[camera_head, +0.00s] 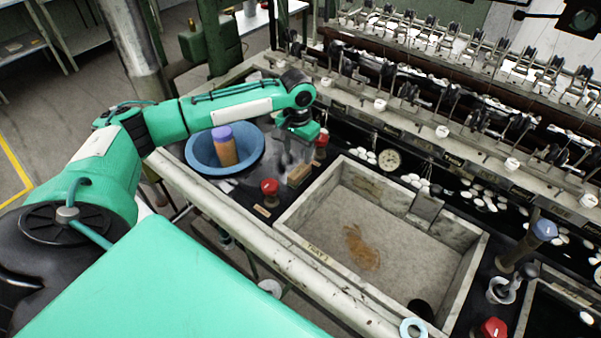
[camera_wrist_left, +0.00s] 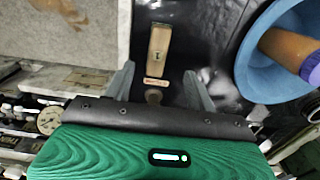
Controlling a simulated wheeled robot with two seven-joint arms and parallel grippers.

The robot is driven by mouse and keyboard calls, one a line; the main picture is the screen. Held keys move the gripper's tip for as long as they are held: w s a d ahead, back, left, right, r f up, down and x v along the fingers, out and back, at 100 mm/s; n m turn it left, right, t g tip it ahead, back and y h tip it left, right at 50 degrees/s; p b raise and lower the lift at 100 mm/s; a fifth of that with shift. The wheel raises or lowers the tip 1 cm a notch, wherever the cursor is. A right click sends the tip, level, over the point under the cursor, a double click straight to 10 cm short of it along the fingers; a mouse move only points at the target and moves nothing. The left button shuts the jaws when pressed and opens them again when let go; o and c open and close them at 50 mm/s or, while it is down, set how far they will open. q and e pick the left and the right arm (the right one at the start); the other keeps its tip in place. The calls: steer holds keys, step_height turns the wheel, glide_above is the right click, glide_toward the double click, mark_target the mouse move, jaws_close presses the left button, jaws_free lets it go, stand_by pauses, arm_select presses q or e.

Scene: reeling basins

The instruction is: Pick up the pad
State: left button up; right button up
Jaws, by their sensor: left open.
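A small tan block (camera_head: 299,174), which I take for the pad, lies on the dark surface between the blue bowl and the stone basin. In the left wrist view the pad (camera_wrist_left: 159,50) lies beyond the fingertips, roughly in line with the gap between them. My left gripper (camera_head: 295,158) is just above and behind it in the head view, fingers pointing down. In the left wrist view the gripper (camera_wrist_left: 160,78) has its two fingers wide apart with nothing held. My right gripper does not show.
The blue bowl (camera_head: 255,167) holds an orange bottle with a purple cap (camera_head: 224,146). The stone basin (camera_head: 460,287) with brown fibres (camera_head: 360,247) is to the right. A red knob (camera_head: 269,187) stands near the block. Reeling machinery (camera_head: 430,100) lines the back.

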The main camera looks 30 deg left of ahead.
mark_target(299, 169)
arm_select(q)
step_height(299, 169, down, 3)
steer(key=shift+w+r, duration=0.1)
steer(key=shift+f, duration=0.55)
steer(key=shift+f+p, duration=0.4)
steer(key=shift+p, duration=0.1)
step_height(299, 169, down, 4)
steer(key=shift+w+d+r+p, duration=0.1)
steer(key=shift+d+r+p, duration=0.1)
steer(key=shift+p, duration=0.3)
steer(key=shift+f, duration=0.35)
steer(key=c, duration=1.1)
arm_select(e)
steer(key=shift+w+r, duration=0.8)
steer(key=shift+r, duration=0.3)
